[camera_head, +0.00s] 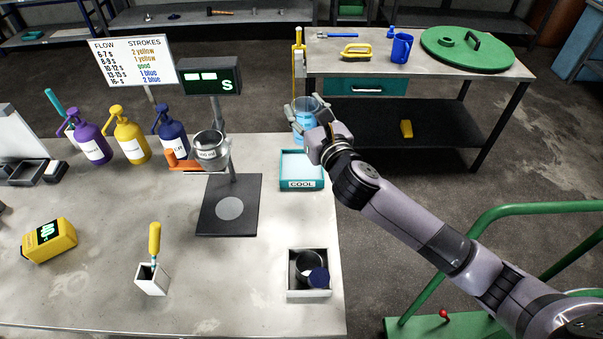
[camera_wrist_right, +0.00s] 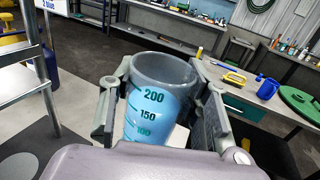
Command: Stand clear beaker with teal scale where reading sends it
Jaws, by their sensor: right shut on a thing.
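The clear beaker with teal scale (camera_head: 304,122) is in my right gripper (camera_head: 308,108), above the back edge of the bench by the teal COOL tray (camera_head: 287,170). In the right wrist view the beaker (camera_wrist_right: 155,112) stands nearly upright between the fingers, its 200, 150 and 100 marks facing the camera and blue inside. The COOL tray looks empty. A yellow hand-held meter (camera_head: 62,243) lies at the left with a green reading, perhaps 40. A dark display (camera_head: 211,81) shows a green S beside pale blocks. My left gripper is out of view.
A metal cup (camera_head: 208,146) hangs on a stand over a black base (camera_head: 215,221). Purple, yellow and blue pump bottles (camera_head: 131,137) stand behind. A white box (camera_head: 322,293) holds a dark cup. The FLOW/STROKES chart (camera_head: 134,62) stands at the back. Another table (camera_head: 345,66) is behind.

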